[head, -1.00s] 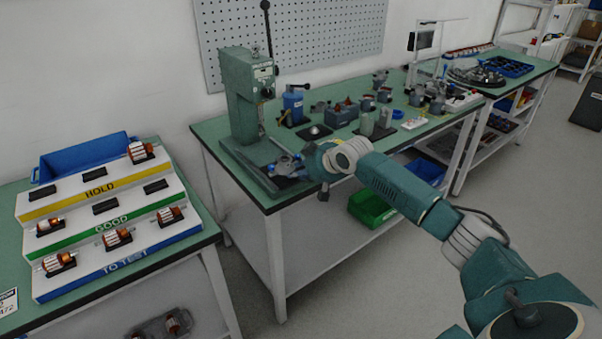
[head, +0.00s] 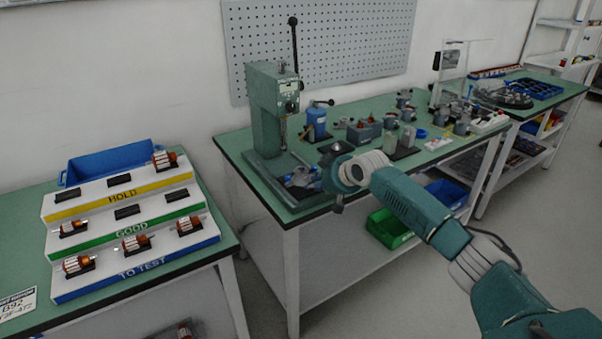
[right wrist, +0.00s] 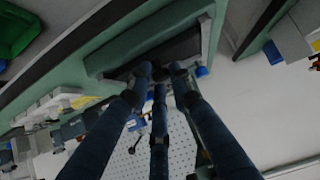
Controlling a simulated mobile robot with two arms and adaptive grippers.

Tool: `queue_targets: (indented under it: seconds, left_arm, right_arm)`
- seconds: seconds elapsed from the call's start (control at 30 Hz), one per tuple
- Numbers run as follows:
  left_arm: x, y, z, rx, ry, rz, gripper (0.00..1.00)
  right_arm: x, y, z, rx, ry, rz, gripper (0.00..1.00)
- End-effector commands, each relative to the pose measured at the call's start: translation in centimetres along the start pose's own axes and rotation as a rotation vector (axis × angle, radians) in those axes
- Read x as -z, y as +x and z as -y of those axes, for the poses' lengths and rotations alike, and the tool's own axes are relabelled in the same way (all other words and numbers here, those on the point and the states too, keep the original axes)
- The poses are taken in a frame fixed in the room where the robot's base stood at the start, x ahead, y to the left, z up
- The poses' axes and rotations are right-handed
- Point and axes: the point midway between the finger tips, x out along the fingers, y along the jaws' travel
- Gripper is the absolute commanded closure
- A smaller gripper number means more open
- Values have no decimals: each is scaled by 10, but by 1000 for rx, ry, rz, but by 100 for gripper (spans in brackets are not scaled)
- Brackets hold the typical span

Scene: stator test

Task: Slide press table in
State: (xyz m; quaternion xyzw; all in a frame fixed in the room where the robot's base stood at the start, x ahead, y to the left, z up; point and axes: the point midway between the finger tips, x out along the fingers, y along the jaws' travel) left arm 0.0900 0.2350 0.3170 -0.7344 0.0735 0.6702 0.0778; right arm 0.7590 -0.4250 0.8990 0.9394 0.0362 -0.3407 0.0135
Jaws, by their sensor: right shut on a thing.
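The green arbor press (head: 272,105) stands upright at the near left end of the middle bench. Its press table (head: 300,178) is low at the front of the press, with grey and blue parts on it. My right arm reaches in from the right, and its wrist covers part of the press table's right side. In the head view the right fingertips are hidden behind that wrist. In the right wrist view my right gripper (right wrist: 160,72) is shut on a small dark part at the edge of a dark block. My left gripper is not in view.
A stepped rack (head: 135,225) holding several rotors is on the left bench. A green bin (head: 388,229) and a blue bin (head: 447,193) sit on the shelf below. A pegboard (head: 330,45) hangs behind.

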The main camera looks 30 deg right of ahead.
Motion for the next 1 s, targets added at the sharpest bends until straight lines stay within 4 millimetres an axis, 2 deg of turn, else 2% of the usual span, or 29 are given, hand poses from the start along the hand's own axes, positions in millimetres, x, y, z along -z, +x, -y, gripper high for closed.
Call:
queue_targets:
  seconds: [0.53,0.77,1.0]
  left_arm:
    - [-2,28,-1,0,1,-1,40]
    - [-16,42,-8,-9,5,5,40]
    - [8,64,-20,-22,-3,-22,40]
  right_arm:
    - [25,38,2,3,2,3,92]
    - [36,52,2,3,2,3,92]
    - [48,66,2,2,2,2,92]
